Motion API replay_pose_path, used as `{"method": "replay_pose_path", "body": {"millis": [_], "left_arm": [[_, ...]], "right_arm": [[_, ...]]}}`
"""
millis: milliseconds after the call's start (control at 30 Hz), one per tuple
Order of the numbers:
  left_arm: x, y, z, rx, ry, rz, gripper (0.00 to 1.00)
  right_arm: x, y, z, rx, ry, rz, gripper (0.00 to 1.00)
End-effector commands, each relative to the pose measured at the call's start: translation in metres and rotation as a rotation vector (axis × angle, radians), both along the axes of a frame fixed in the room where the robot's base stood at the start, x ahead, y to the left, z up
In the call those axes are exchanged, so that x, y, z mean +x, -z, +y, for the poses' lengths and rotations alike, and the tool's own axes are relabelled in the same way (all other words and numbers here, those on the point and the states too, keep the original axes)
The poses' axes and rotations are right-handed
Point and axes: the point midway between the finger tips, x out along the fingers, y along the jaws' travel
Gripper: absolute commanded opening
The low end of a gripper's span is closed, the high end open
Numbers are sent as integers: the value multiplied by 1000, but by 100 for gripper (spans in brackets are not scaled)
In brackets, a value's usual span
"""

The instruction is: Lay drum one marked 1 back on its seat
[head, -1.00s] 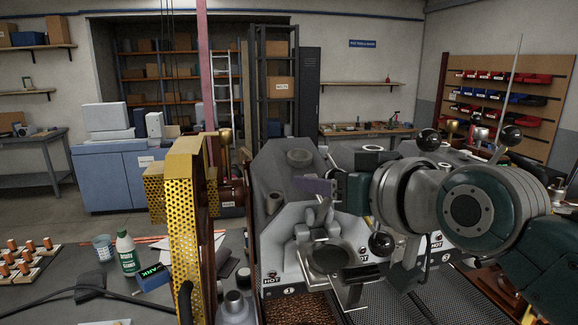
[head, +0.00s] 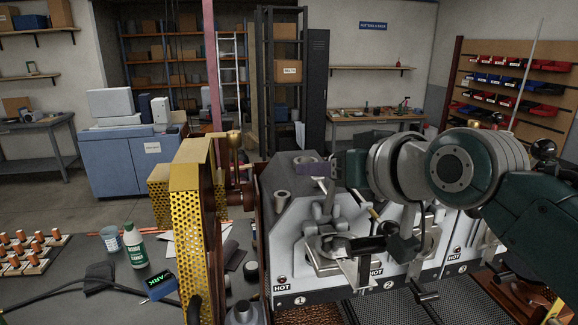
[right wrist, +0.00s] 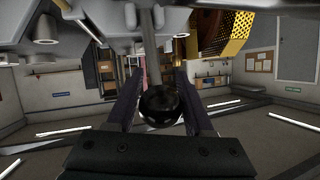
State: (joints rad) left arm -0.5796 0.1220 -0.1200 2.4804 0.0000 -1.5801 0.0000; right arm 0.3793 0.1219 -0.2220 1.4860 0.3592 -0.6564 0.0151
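Drum one, as far as I can tell the grey metal body (head: 291,212) above the plate marked 1, stands in the middle of the head view. Whether it lies flat on its seat I cannot tell; clamp parts and my right arm cover part of it. My right gripper (head: 314,169) is at its upper right. In the right wrist view the two fingers of my right gripper (right wrist: 160,88) stand on either side of a black ball knob (right wrist: 161,105) and appear shut on it. A grey rod runs up from the knob. My left gripper is not in view.
A yellow perforated guard (head: 190,240) stands close on the left of drum one. A second station marked 2 (head: 388,284) adjoins on the right.

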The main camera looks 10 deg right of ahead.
Motion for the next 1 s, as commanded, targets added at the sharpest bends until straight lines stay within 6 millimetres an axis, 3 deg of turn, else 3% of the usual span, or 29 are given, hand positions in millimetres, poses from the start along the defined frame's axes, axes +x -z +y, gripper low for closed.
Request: {"method": "replay_pose_path", "body": {"millis": [33,233,633,1000], "left_arm": [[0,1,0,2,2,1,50],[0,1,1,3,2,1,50],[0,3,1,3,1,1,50],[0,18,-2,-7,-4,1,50]], "right_arm": [[0,3,-2,-4,3,6,56],[0,2,-1,-2,2,4,78],[-7,-1,-3,0,0,0,78],[-54,-20,-19,-3,1,0,78]]}}
